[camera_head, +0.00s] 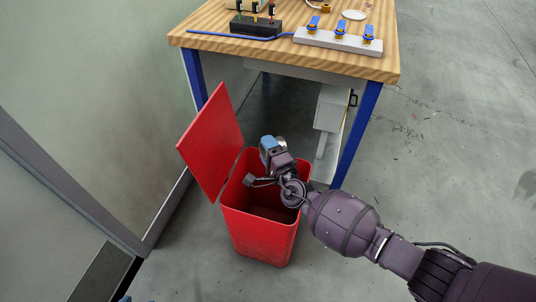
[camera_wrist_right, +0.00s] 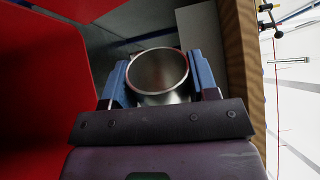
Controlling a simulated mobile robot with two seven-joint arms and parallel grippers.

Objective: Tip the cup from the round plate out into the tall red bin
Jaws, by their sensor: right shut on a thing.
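The tall red bin (camera_head: 262,233) stands on the floor in front of the bench, its lid (camera_head: 212,143) swung open to the left. My right gripper (camera_head: 268,148) is over the bin's mouth in the head view. It is shut on a metal cup (camera_wrist_right: 158,72), which sits between the blue fingers in the right wrist view. The cup's mouth faces the wrist camera, and its visible inside looks bare. In the head view the cup is mostly hidden by the gripper. The round plate (camera_head: 354,15) is on the bench top. A small blue bit, possibly my left gripper (camera_head: 124,299), shows at the bottom edge.
The wooden bench (camera_head: 225,18) with blue legs stands behind the bin. It holds a white block with blue-handled valves (camera_head: 338,41), a black rack (camera_head: 256,27) and a blue rod (camera_head: 215,34). A wall is at left; floor is clear at right.

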